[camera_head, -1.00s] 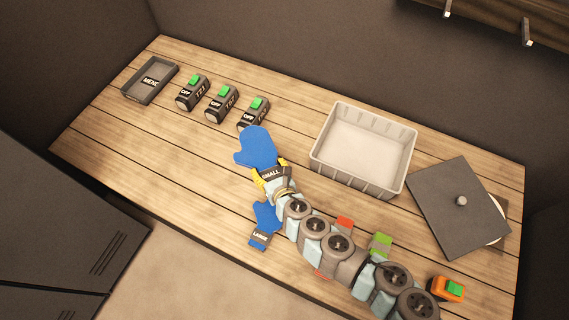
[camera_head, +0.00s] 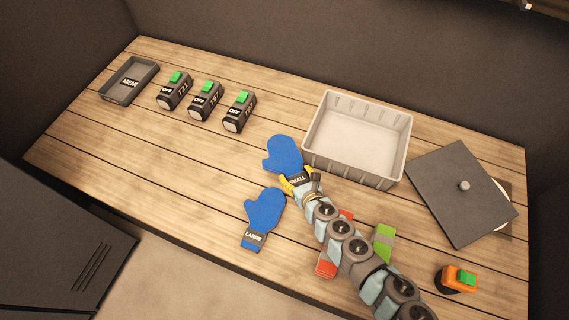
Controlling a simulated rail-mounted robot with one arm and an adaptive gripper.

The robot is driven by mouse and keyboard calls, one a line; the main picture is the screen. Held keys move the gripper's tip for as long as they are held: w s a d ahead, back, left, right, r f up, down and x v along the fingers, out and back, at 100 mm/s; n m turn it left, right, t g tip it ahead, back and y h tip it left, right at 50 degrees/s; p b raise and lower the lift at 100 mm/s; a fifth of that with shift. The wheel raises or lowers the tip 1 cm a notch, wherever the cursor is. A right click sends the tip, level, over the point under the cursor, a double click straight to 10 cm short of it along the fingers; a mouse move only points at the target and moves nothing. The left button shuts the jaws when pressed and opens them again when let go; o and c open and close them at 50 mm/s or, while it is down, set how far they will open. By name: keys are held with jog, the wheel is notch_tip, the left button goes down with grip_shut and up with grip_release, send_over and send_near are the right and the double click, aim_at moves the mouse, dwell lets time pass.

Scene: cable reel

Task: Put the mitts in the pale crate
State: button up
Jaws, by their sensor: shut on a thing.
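A blue mitt with a dark cuff marked SMALL (camera_head: 283,154) is held by its cuff in my gripper (camera_head: 297,184), whose yellow fingers are shut on it. Its height above the table is hard to tell. A second blue mitt, with a cuff marked LARGE (camera_head: 264,211), lies on the table to the lower left of my gripper. The pale crate (camera_head: 312,155) stands open and empty just to the right of the held mitt. The held mitt is outside the crate, near its left wall.
A dark square plate with a knob (camera_head: 460,193) lies right of the crate. Several switch boxes (camera_head: 205,101) and a dark tray (camera_head: 129,82) are at the upper left. An orange box with a green button (camera_head: 458,279), a green block (camera_head: 384,243) and a red block (camera_head: 326,265) lie near my arm.

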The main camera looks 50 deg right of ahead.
aim_at(290, 165)
jog(key=x, duration=0.5)
jog(key=shift+d+f, duration=0.1)
jog(key=shift+d, duration=0.25)
jog(key=f, duration=0.1)
jog(key=w+d+f+b, duration=0.1)
jog(key=w+f, duration=0.1)
jog(key=shift+w+d+f, duration=0.25)
jog(key=shift+d, duration=0.15)
jog(key=shift+w+f, duration=0.25)
jog(key=shift+f, duration=0.05)
jog(key=shift+w+d+f+b, duration=0.4)
jog(key=shift+w+d+f, duration=0.05)
jog(key=shift+f, duration=0.25)
jog(key=shift+w+f, duration=0.2)
jog(key=shift+f, duration=0.15)
jog(key=shift+d+f+b, duration=0.15)
jog(key=shift+f+b, duration=0.2)
jog(key=shift+f, duration=1.15)
jog(key=shift+f+b, duration=0.1)
jog(key=shift+b, duration=0.4)
jog(key=o, duration=1)
